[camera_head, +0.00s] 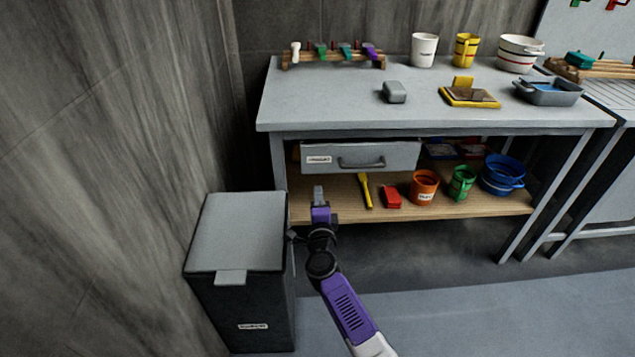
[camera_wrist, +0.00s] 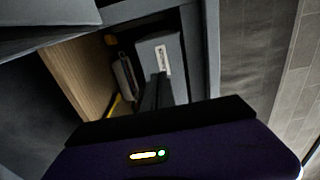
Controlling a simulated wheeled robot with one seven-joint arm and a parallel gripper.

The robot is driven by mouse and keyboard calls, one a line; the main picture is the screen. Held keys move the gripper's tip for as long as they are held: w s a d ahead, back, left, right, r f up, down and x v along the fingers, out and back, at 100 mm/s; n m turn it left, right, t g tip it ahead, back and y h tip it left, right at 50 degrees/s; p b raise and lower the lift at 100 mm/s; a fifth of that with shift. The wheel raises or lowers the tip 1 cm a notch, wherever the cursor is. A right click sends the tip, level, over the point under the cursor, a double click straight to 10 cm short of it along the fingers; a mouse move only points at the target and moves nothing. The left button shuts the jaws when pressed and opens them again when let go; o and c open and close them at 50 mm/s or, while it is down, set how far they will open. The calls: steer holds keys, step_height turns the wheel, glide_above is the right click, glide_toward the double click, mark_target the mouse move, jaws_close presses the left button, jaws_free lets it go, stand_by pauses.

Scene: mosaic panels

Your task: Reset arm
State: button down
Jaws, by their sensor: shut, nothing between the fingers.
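My gripper (camera_head: 318,193) is at the end of my purple and black arm, in front of the left end of the workbench's lower shelf. It is shut, with nothing seen between its fingers. In the wrist view its dark fingers (camera_wrist: 157,92) point toward the grey drawer (camera_wrist: 150,52). In the head view the drawer (camera_head: 360,157) hangs under the bench top, just above and right of the gripper. I cannot tell whether the fingers touch anything.
A lidded grey bin (camera_head: 238,230) stands close left of my arm. The wooden shelf (camera_head: 335,207) holds a yellow tool (camera_head: 366,190), a red block (camera_head: 392,197) and several buckets. The bench top (camera_head: 330,95) carries cups, a sponge-like grey block (camera_head: 394,91) and trays. Open floor lies at the right front.

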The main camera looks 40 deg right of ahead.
steer(key=shift+s+a, duration=0.2)
steer(key=shift+s, duration=0.1)
steer(key=s+a+r+n+t+y, duration=0.1)
steer(key=s+a+r+n+t, duration=0.25)
steer(key=r+n, duration=0.4)
steer(key=s+a+r+n+g+y+p, duration=0.1)
steer(key=s+a+n, duration=0.4)
steer(key=s, duration=1)
steer(key=s+a+r+n+g+y+p, duration=0.1)
steer(key=s+a+r+n+y+p, duration=0.3)
steer(key=s, duration=1.1)
steer(key=s+a+r+n+g+y+p, duration=0.1)
steer(key=s+a+r+n+y, duration=0.3)
steer(key=s+a+n, duration=0.4)
steer(key=s+p, duration=0.1)
steer(key=s, duration=0.6)
steer(key=shift+s+r+g+p, duration=0.15)
steer(key=shift+s+g+p, duration=0.15)
steer(key=shift+s+g, duration=0.05)
